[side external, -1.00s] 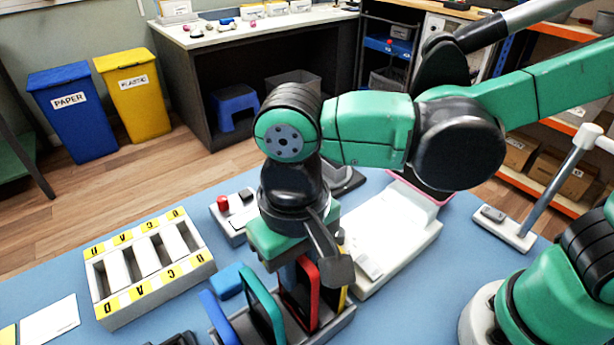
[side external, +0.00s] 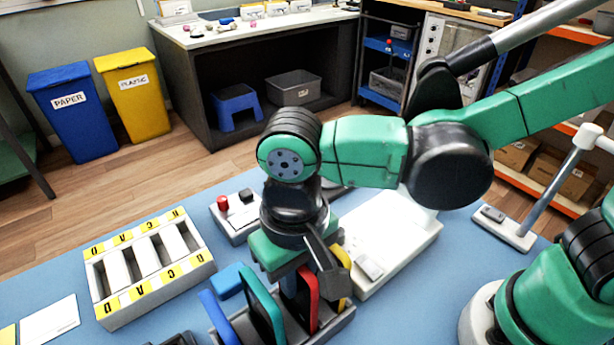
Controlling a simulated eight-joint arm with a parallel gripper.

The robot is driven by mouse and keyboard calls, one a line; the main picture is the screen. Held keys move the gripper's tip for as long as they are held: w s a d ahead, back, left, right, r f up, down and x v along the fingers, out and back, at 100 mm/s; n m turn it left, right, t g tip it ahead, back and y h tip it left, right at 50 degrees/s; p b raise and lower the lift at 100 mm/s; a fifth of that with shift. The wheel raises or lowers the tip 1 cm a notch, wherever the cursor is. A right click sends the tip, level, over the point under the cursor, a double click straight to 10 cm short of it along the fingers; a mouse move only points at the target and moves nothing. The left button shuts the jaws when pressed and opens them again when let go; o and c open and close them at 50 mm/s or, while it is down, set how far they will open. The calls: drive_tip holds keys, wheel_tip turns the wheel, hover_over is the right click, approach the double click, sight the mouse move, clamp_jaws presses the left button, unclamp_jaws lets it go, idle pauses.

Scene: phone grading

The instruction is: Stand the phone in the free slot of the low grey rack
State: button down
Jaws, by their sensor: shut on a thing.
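The low grey rack (side external: 338,324) stands at the bottom centre of the side view. A blue phone (side external: 218,318), a green phone (side external: 264,308) and a yellow phone (side external: 346,290) stand upright in it. My gripper (side external: 305,272) points down over the rack's right half and is shut on a phone, which appears to be the red-edged one (side external: 314,300). This phone is upright between the green and yellow phones, with its lower part at the rack. The gripper hides its upper part, and I cannot tell whether it touches the slot floor.
A white lettered rack (side external: 160,284) with empty slots stands at the left. A small blue block (side external: 228,280) lies behind the grey rack. A box with a red button (side external: 224,203) and a pale flat device (side external: 400,243) stand behind.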

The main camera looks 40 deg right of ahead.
idle(0.3)
drive_tip(key=shift+c, duration=2.1)
unclamp_jaws()
drive_tip(key=shift+r, duration=0.7)
drive_tip(key=shift+r, duration=0.75)
drive_tip(key=shift+r, duration=0.1)
drive_tip(key=shift+r, duration=0.65)
